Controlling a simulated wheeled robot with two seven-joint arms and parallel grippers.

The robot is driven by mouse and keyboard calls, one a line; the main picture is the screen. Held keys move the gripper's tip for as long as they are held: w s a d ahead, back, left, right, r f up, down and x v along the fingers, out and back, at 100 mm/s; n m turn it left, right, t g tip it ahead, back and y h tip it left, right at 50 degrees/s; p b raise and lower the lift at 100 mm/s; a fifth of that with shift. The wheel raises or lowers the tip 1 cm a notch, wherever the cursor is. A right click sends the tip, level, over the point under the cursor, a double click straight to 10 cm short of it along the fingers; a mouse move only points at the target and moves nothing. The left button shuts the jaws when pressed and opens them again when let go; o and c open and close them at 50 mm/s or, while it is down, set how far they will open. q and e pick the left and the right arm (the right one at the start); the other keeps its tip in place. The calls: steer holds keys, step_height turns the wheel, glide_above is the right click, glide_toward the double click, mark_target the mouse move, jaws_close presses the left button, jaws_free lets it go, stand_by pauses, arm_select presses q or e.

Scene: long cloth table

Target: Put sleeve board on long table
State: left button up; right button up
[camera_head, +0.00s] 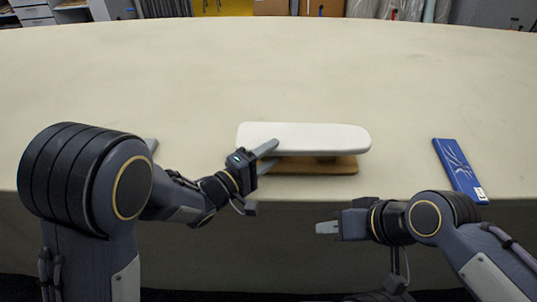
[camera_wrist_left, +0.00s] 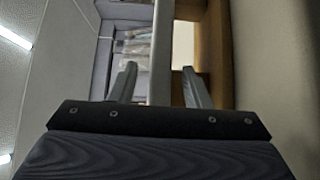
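The sleeve board has a long white padded top (camera_head: 305,136) above a brown wooden base (camera_head: 315,166). It lies lengthwise near the front edge of the long table (camera_head: 200,80) and appears to rest on it. My left gripper (camera_head: 268,157) is at the board's front, left of its middle, with its fingers apart. In the left wrist view, the pale board edge (camera_wrist_left: 163,50) and brown wood (camera_wrist_left: 217,60) show between and beyond the open fingers (camera_wrist_left: 160,88). Contact cannot be told. My right gripper (camera_head: 327,228) is apart from the board, in front of the table edge; its fingers overlap in view.
A blue flat box (camera_head: 460,170) lies on the table at the right, near the front edge. A small grey thing (camera_head: 151,144) is mostly hidden behind my left arm. The table behind the board is clear.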

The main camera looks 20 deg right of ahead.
arm_select(q)
steer(key=shift+r, duration=0.15)
steer(key=b+v, duration=0.1)
steer(key=v, duration=1.1)
